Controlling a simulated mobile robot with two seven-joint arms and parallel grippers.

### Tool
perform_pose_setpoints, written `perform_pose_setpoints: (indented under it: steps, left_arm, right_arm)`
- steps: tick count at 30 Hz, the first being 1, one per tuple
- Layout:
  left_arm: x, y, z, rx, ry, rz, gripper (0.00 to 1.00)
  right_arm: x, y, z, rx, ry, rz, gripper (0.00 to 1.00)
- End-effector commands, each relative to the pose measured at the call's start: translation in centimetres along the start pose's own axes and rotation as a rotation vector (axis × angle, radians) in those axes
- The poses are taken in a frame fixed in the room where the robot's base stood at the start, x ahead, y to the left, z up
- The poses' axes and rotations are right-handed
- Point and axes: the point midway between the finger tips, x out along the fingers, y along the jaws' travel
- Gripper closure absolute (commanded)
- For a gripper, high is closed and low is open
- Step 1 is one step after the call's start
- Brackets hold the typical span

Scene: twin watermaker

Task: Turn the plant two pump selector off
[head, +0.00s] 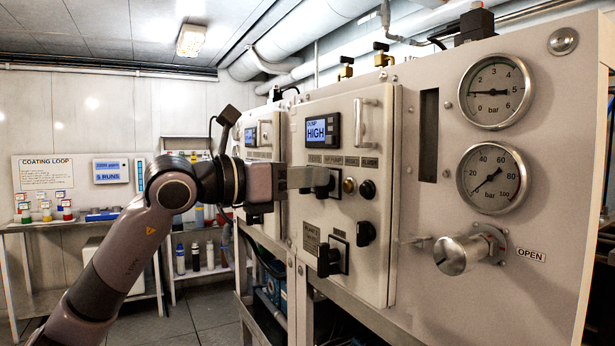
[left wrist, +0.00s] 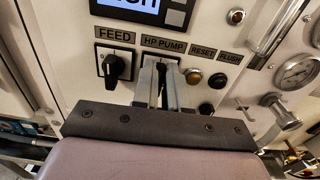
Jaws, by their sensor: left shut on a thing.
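The plant two panel (head: 375,110) is the white front on the right in the head view, with a display reading HIGH (head: 318,131). My left gripper (head: 318,178) reaches it from the left, its fingers at the row of selectors under the display. In the left wrist view the left gripper (left wrist: 159,90) is shut on the black HP PUMP selector (left wrist: 161,70), one finger on each side. The knob looks roughly upright, but the fingers hide much of it. The black FEED selector (left wrist: 115,67) is just left, apart from the fingers. My right gripper is not in view.
The RESET button (left wrist: 193,77) and FLUSH button (left wrist: 219,82) are close to the right of the fingers. Lower down are more black selectors (head: 327,260). A handle (head: 361,122), two gauges (head: 495,92) and a metal valve knob (head: 455,254) stick out on the right.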

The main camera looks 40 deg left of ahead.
Motion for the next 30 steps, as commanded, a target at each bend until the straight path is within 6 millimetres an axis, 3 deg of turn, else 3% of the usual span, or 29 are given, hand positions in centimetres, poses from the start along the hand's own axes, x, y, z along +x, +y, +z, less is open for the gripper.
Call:
perform_pose_setpoints:
  steps: [11,30]
  left_arm:
    - [-0.04,0.29,-0.05,-0.184,-0.001,0.001,1.00]
    - [-0.02,0.93,-0.37,-0.767,-0.002,0.000,1.00]
  right_arm:
    - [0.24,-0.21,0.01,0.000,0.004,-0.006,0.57]
    - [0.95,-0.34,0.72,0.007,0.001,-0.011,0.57]
